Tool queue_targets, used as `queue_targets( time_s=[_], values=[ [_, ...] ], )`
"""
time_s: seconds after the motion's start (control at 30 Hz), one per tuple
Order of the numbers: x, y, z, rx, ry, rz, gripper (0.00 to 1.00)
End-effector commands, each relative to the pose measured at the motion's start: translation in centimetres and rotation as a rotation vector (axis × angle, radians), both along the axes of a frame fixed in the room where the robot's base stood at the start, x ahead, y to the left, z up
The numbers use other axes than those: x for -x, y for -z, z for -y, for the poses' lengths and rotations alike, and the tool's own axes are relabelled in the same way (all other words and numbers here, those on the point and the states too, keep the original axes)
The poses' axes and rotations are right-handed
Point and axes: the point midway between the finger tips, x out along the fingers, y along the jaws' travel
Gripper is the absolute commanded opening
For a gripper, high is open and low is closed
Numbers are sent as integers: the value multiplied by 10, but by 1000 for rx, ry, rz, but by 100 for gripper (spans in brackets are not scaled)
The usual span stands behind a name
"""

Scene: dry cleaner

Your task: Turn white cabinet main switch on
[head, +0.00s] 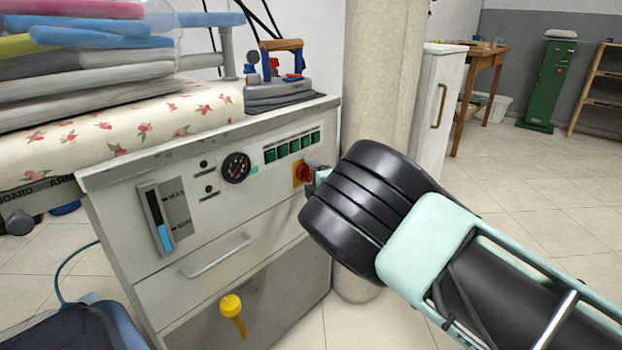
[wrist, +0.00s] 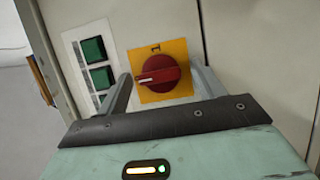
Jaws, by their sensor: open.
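The white cabinet (head: 210,215) stands left of centre in the head view, with a control panel on its front. Its main switch is a red rotary knob (head: 303,174) on a yellow plate at the panel's right end. In the wrist view the red knob (wrist: 157,76) sits on its yellow plate (wrist: 178,50), with its pale marker line pointing left. My gripper (wrist: 162,88) is open, with one finger on each side of the knob. The fingers do not visibly press on it. In the head view my wrist and arm hide most of the gripper.
Green push buttons (head: 292,147) are left of and above the switch; they also show in the wrist view (wrist: 98,62). An iron (head: 280,65) and folded cloths are on top. A column (head: 375,90) stands behind my arm.

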Motion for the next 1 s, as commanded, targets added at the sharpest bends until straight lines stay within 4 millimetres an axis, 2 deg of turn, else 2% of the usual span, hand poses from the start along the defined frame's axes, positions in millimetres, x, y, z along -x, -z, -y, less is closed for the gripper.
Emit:
queue_targets(
  time_s=[0.13, 0.17, 0.3, 0.33, 0.67, 1.0],
  values=[
    [0, 0, 0, 0, 0, 0, 68],
    [0, 0, 0, 0, 0, 0, 65],
    [0, 0, 0, 0, 0, 0, 26],
    [0, 0, 0, 0, 0, 0, 23],
    [0, -2, 1, -22, 1, -26, 24],
    [-1, -8, 2, -153, 3, -194, 24]
  ],
)
